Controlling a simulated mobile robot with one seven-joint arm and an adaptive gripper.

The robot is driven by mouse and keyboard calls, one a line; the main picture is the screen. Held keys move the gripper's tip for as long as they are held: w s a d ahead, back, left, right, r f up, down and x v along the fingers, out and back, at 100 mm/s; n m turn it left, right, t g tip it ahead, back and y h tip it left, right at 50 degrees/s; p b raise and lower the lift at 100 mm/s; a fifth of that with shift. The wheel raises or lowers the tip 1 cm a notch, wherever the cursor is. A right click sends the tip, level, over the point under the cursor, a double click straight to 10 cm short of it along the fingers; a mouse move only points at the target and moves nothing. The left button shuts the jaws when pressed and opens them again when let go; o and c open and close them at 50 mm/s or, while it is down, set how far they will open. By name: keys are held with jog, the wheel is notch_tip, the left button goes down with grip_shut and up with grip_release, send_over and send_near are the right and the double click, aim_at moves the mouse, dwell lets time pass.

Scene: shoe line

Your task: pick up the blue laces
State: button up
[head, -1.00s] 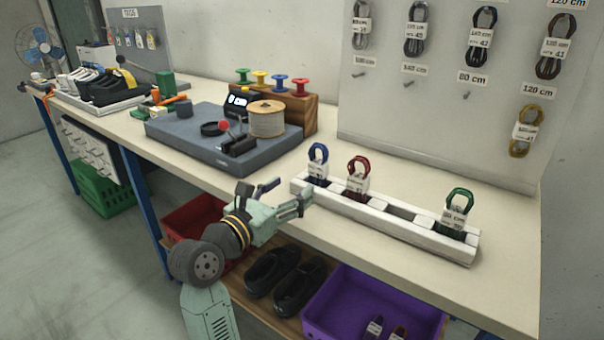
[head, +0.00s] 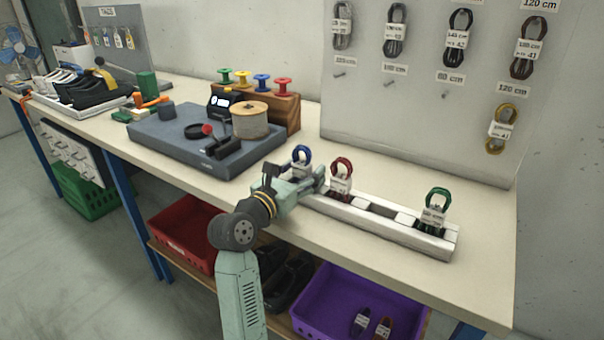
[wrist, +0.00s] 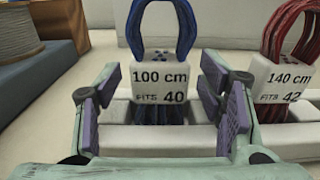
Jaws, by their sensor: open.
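The blue laces (head: 301,156) stand upright in the left part of the white slotted rack (head: 428,240) on the bench. In the wrist view the blue laces (wrist: 160,28) form a loop above a white label (wrist: 160,84) reading 100 cm, fits 40. My gripper (head: 296,178) is at the left end of the rack, in front of the laces. In the wrist view my gripper (wrist: 162,105) is open, with one finger on each side of the label and nothing clamped. The lower part of the laces shows below the label, down in the rack slot.
Red laces (head: 341,170) labelled 140 cm stand close to the right of the blue ones. Green laces (head: 437,203) stand at the rack's right end. A thread spool (head: 250,122) on a grey base (head: 170,145) is to the left. A pegboard (head: 420,100) stands behind.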

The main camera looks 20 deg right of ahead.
jog(key=c, duration=1.1)
jog(key=shift+r, duration=0.15)
